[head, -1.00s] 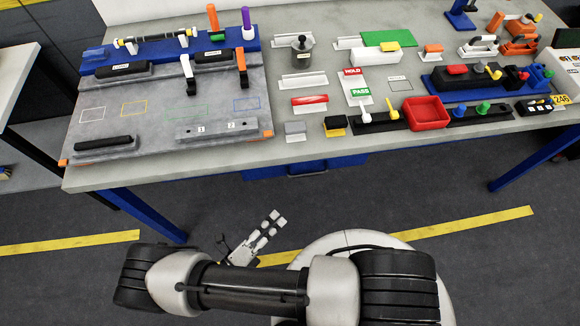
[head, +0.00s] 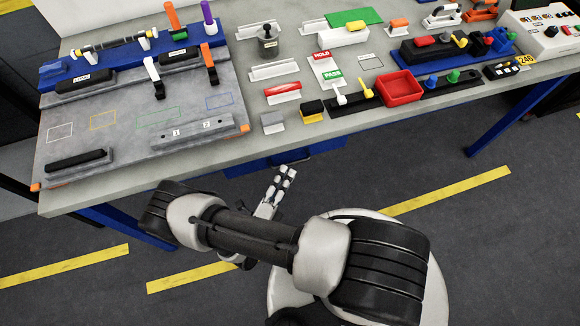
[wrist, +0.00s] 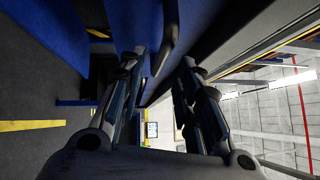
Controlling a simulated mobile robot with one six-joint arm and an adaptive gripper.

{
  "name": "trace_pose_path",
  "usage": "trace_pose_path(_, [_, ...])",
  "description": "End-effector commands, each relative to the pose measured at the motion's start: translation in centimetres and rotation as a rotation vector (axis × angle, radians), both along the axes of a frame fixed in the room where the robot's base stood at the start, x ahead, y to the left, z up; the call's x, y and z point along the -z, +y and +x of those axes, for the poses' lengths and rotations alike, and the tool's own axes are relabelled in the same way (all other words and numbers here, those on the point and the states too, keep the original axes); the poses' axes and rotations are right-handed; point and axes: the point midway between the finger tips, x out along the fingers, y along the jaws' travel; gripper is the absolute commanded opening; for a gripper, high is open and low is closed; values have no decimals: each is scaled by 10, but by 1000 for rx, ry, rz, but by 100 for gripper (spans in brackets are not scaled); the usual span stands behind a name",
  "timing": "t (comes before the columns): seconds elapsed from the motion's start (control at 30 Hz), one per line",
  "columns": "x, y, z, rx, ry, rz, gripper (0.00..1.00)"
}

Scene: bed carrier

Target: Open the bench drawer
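The blue bench drawer (head: 243,166) is under the front edge of the bench top, and looks closed. Its blue front (wrist: 122,22) fills the upper middle of the wrist view. A dark bar handle (wrist: 168,45) stands out from it. My gripper (head: 286,172) is just in front of the drawer, below the bench edge. In the wrist view my gripper (wrist: 163,62) has its two fingers apart, with the handle between their tips in the picture. I see no finger clearly touching the handle, and the remaining depth is hard to tell.
The grey bench top (head: 225,187) overhangs the drawer close above my gripper. A red tray (head: 400,88), a grey fixture board (head: 130,135) and small parts stand on it. Blue bench legs (head: 500,117) are at both sides. The floor in front is clear, with yellow lines (head: 450,192).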

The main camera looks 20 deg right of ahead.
Motion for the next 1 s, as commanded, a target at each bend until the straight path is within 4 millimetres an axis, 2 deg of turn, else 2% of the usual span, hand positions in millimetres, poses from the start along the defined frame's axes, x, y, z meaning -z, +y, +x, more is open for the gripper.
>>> trace_pose_path(0.07, [-1, -11, 8, 6, 0, 0, 31])
trace_pose_path(0.23, [-4, -22, 21, 3, -1, 0, 31])
trace_pose_path(0.63, [-5, -26, 25, 0, -1, 1, 31])
trace_pose_path(1.0, [-5, -26, 25, 0, -1, 1, 7])
